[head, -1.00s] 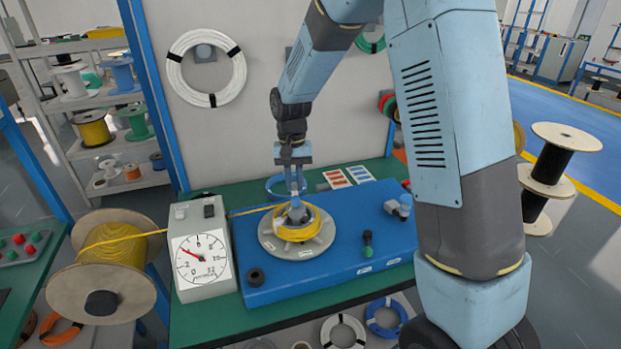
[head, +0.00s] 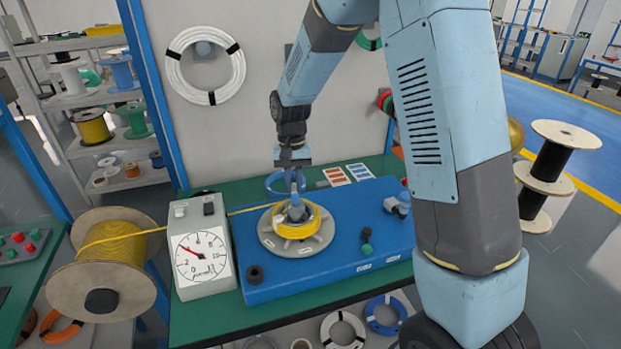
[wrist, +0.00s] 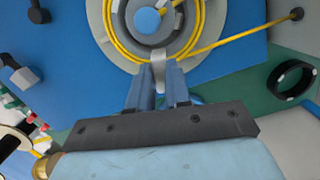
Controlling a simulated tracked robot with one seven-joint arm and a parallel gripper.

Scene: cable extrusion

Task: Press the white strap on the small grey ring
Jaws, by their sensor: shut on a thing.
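A pale white strap (wrist: 158,68) shows in the wrist view between my fingertips, at the outer edge of the yellow cable coil (wrist: 111,34). My gripper (wrist: 160,80) is shut on it. The coil lies around a small grey ring (wrist: 136,36) with a round blue top at its middle. In the head view my gripper (head: 295,192) points down over the coil (head: 318,224) on the grey round turntable (head: 270,241). In that view my fingers hide the strap. I cannot tell whether the strap touches the grey ring.
The turntable sits on a blue plate (head: 350,250) with black and green knobs. A dial gauge (head: 201,255) stands at left. Yellow cable runs from the coil past the gauge to a large wooden spool (head: 105,265). A blue cable ring (head: 287,184) lies behind.

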